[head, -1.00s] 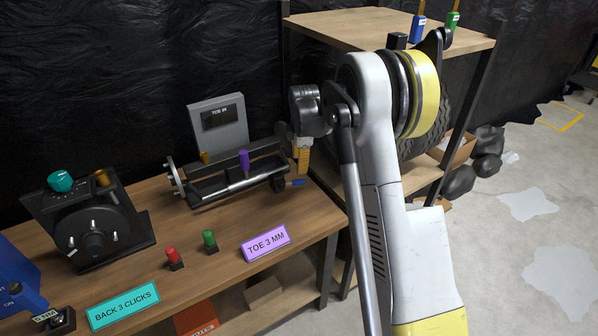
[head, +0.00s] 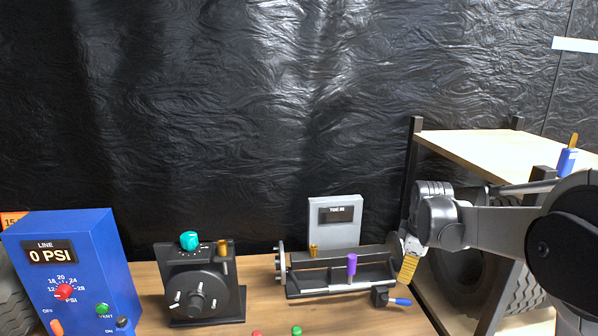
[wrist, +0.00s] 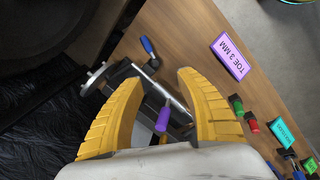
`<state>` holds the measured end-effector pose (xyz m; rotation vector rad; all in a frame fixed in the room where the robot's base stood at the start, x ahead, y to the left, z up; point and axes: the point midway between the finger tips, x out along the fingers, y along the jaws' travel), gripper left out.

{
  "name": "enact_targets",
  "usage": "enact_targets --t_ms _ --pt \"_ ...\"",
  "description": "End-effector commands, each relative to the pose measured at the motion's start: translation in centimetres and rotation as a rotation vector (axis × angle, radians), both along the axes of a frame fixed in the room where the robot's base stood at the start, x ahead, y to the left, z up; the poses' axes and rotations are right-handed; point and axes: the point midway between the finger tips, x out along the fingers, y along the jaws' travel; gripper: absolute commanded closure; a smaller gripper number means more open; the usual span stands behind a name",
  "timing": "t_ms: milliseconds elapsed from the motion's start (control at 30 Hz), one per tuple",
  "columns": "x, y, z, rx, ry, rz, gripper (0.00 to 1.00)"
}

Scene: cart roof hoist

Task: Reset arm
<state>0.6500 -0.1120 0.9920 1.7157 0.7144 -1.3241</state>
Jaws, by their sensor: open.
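My gripper (head: 408,262) hangs at the right end of the bench in the head view, beside the toe fixture (head: 340,272) with its purple knob (head: 351,262). In the wrist view my yellow-fingered gripper (wrist: 158,95) is open, with its two fingers wide apart and nothing held between them. The purple knob (wrist: 163,118) shows beyond the gap between the fingers. In the head view my arm comes in from the right edge and hides part of the shelf behind it.
A blue LINE box (head: 75,270) reading 0 PSI stands at left. A black dial unit (head: 198,285) with a teal knob is beside it. A wooden shelf (head: 480,148) stands at right. The TOE 3 MM sign (wrist: 230,56) lies on the bench.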

Motion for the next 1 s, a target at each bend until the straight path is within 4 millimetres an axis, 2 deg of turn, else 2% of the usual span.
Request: enact_targets --t_ms 33,100,200,300,433,600,700,800,1000 --pt "-2.1 1.2 1.8 0.017 -0.023 -0.055 0.57" --pt "-4.7 2.7 3.8 0.049 -0.060 -0.148 0.57" --pt "-8.7 4.6 6.0 0.102 -0.113 -0.280 0.57" --pt "-12.8 6.3 7.4 0.162 -0.162 -0.407 0.57" --pt "-18.3 8.3 8.0 0.252 -0.222 -0.572 0.57" --pt "-24.4 10.1 6.9 0.379 -0.285 -0.765 0.57" --pt "-26.8 10.7 5.8 0.439 -0.308 -0.847 0.57" --pt "-28.2 11.1 5.1 0.482 -0.323 -0.903 0.57" --pt "-28.9 11.3 4.6 0.508 -0.331 -0.937 0.57"
